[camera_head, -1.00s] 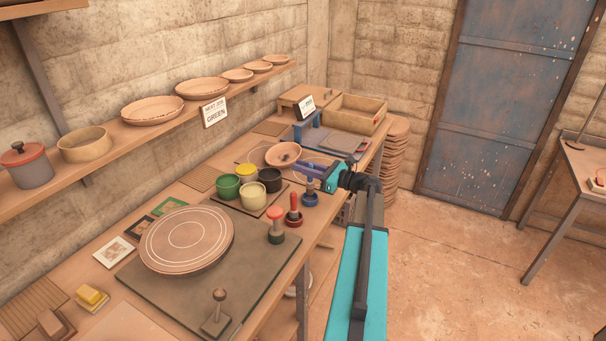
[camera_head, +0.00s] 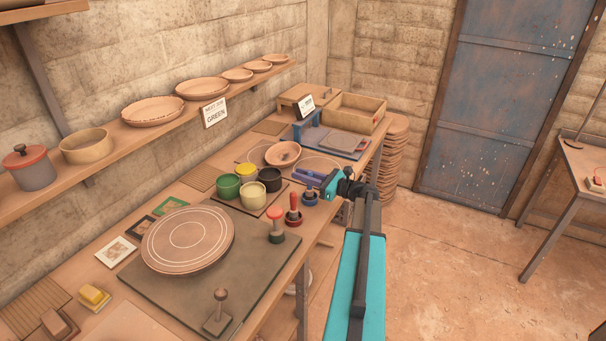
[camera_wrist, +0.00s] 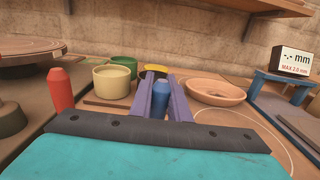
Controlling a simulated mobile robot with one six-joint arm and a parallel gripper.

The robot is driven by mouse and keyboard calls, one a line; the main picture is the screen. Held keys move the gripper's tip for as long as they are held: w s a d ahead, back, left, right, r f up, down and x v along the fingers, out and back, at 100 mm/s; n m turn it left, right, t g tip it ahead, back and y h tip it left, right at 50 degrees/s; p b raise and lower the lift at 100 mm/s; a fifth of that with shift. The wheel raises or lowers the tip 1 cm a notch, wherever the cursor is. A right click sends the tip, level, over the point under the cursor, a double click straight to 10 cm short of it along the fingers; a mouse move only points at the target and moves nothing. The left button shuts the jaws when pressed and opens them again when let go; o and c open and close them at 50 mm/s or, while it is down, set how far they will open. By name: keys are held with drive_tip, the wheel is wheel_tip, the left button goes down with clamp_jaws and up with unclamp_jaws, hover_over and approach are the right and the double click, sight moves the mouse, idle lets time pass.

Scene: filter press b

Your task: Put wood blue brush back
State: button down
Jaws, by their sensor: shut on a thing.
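The blue brush (camera_head: 310,195) is upright near the front edge of the workbench, with a wider, darker blue part at its foot. My gripper (camera_head: 308,177), with purple fingers, reaches in from the right and is shut around its upper part. In the wrist view, the blue tapered top (camera_wrist: 160,98) of the brush shows between the two fingers (camera_wrist: 163,92). The bottom of the brush is hidden in the wrist view, and I cannot tell if it rests fully on the bench.
A similar red piece (camera_head: 294,207) stands close to the left, and a red-topped green one (camera_head: 276,226) nearer. Green (camera_head: 228,187), cream (camera_head: 253,195) and black pots stand behind. A terracotta bowl (camera_head: 283,154) sits farther back. The floor (camera_head: 450,260) on the right is open.

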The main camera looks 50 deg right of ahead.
drive_tip(key=shift+f, duration=0.15)
drive_tip(key=c, duration=1.7)
unclamp_jaws()
drive_tip(key=shift+s, duration=0.1)
drive_tip(key=b+v, duration=0.1)
drive_tip(key=v, duration=0.3)
drive_tip(key=b+v, duration=0.1)
drive_tip(key=v, duration=0.3)
drive_tip(key=b+v, duration=0.1)
drive_tip(key=v, duration=0.3)
drive_tip(key=shift+r, duration=0.25)
